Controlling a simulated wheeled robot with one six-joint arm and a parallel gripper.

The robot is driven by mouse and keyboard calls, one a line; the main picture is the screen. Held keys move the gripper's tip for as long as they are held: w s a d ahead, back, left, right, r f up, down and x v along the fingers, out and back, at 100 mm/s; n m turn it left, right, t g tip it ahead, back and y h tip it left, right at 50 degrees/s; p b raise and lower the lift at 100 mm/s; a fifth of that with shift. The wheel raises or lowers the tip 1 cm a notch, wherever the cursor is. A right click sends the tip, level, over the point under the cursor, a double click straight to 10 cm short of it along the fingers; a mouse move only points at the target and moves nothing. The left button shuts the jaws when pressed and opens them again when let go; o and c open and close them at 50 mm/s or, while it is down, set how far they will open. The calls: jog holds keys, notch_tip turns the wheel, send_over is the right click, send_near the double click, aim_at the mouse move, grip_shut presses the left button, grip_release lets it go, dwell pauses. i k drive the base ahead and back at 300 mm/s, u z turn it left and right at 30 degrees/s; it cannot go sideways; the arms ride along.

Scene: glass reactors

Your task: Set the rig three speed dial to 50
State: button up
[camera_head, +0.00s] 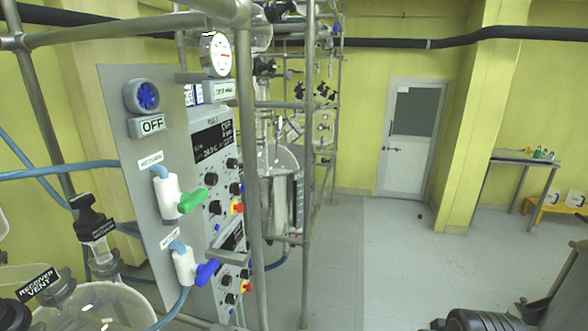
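A grey control panel (130,110) stands on a metal frame at the left. On it, a white controller box (203,178) has a dark display (212,141) and several small black dials, one of them at its upper right (232,163). A second controller (231,243) sits lower, partly hidden by a frame pole and a blue valve handle. The rig label and the dial markings are too small to read, so I cannot tell which dial is the rig three speed dial or its setting.
A green valve handle (193,201) and a blue valve handle (206,271) stick out from the panel. A vertical metal pole (248,150) stands before it. Glass vessels and hoses crowd the lower left. The floor (400,240) in the middle is clear.

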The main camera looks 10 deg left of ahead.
aim_at(211, 178)
jog(key=z, duration=0.7)
jog(key=i, duration=1.55)
jog(key=u, duration=2.45)
